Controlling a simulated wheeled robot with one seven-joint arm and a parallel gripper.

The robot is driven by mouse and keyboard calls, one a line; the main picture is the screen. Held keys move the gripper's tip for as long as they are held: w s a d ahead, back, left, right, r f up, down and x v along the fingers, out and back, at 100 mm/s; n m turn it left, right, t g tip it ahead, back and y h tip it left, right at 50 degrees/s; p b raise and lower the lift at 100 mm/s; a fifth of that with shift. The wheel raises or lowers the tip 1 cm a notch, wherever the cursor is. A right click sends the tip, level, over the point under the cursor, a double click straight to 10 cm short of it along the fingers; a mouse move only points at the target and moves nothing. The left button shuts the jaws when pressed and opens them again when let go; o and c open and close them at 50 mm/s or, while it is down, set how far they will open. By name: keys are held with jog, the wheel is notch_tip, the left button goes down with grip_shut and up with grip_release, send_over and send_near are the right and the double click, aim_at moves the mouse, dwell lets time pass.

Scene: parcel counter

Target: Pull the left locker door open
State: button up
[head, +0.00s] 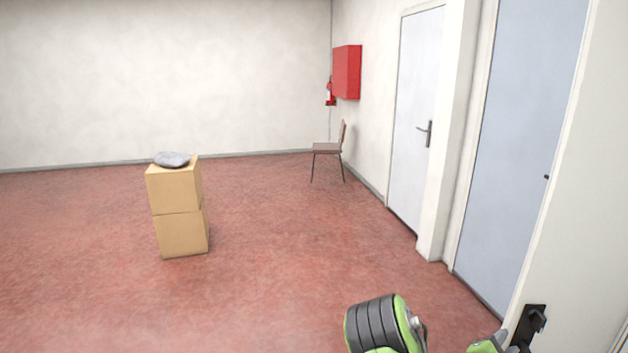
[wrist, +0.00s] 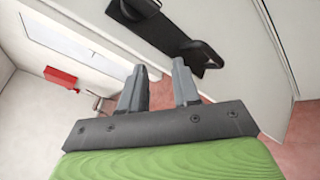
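A pale door panel with a black handle (head: 534,322) stands at the right edge of the head view; I take it for the locker door (head: 590,230). In the wrist view the same kind of black handle (wrist: 200,54) on a black plate sits on the pale panel (wrist: 235,30), just beyond my fingertips. My gripper (wrist: 158,78) is open. Its two grey fingers are apart with floor showing between them, and they appear clear of the handle. The fingers are not visible in the head view. Whether the door is ajar I cannot tell.
Two stacked cardboard boxes (head: 178,210) with a grey bundle (head: 172,159) on top stand at left. A chair (head: 328,150), red cabinet (head: 347,72) and extinguisher (head: 330,93) are at the back. A white door (head: 415,100) and blue-grey door (head: 515,130) line the right wall. The middle floor is clear.

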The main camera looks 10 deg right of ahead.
jog(key=s+a+r+m+y, duration=0.3)
jog(key=a+m+y, duration=0.1)
jog(key=a, duration=0.5)
jog(key=s+a+r+m+g+y, duration=0.1)
jog(key=s+a+r+m+y, duration=0.3)
jog(key=a, duration=0.6)
jog(key=s+a+r+m+y, duration=0.3)
jog(key=a+m+y, duration=0.1)
jog(key=a+m, duration=0.4)
jog(key=shift+s+a+r+g, duration=0.25)
jog(key=shift+a+g, duration=0.05)
jog(key=shift+a, duration=0.75)
jog(key=s+a, duration=0.2)
jog(key=s+a+r+y, duration=0.1)
jog(key=s+a, duration=0.1)
jog(key=s, duration=0.1)
jog(key=s+a+y, duration=0.1)
jog(key=s+a, duration=0.1)
jog(key=s, duration=0.1)
jog(key=shift+a+r, duration=0.3)
jog(key=shift+r, duration=0.05)
jog(key=shift+c, duration=0.4)
jog(key=shift+s+a+g, duration=0.15)
jog(key=shift+g, duration=0.15)
jog(key=shift+c, duration=2.3)
grip_shut()
